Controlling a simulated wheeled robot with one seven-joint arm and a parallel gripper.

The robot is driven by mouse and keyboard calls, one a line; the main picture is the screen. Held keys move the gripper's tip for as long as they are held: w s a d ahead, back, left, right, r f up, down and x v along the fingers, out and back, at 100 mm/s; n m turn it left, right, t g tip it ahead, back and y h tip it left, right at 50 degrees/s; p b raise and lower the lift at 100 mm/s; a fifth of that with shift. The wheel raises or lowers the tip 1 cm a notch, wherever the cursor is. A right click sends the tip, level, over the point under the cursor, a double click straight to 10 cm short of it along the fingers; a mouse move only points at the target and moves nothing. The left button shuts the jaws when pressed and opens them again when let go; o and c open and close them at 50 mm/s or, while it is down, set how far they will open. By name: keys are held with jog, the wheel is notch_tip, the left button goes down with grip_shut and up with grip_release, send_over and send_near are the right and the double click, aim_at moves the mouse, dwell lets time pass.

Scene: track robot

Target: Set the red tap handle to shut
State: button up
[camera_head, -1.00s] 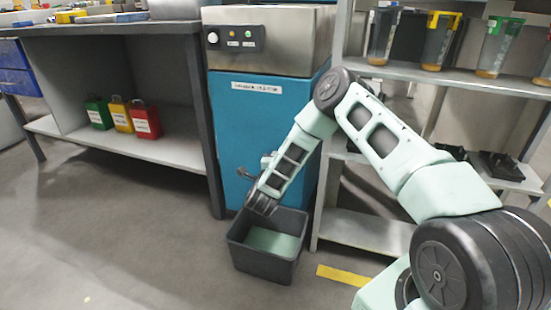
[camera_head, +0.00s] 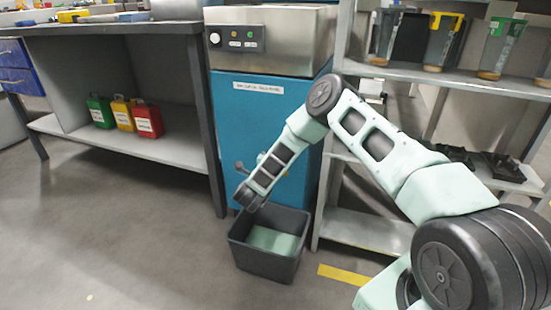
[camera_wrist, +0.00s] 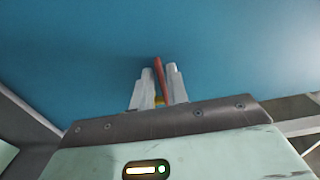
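The red tap handle (camera_wrist: 158,66) shows in the wrist view as a thin bar between my two fingers, its tip just past them. My gripper (camera_wrist: 159,76) has its fingers close together, one on each side of the bar, and looks shut on it. A bit of yellow metal (camera_wrist: 160,100) shows between the fingers. In the head view a small tap fitting (camera_head: 262,158) sits low on the blue cabinet front (camera_head: 265,115), partly behind my arm. My fingers and the red handle cannot be made out there.
A dark bin (camera_head: 265,264) stands on the floor under the tap. A shelf rack (camera_head: 365,230) stands to the right of the cabinet. A workbench (camera_head: 110,30) stands to the left, with green, yellow and red containers (camera_head: 147,121) on its lower shelf.

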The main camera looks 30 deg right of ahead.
jog(key=p+v, duration=0.5)
jog(key=v, duration=1.2)
jog(key=shift+s+a+p, duration=0.15)
jog(key=shift+s+p, duration=0.05)
jog(key=shift+p, duration=0.15)
jog(key=shift+w, duration=0.1)
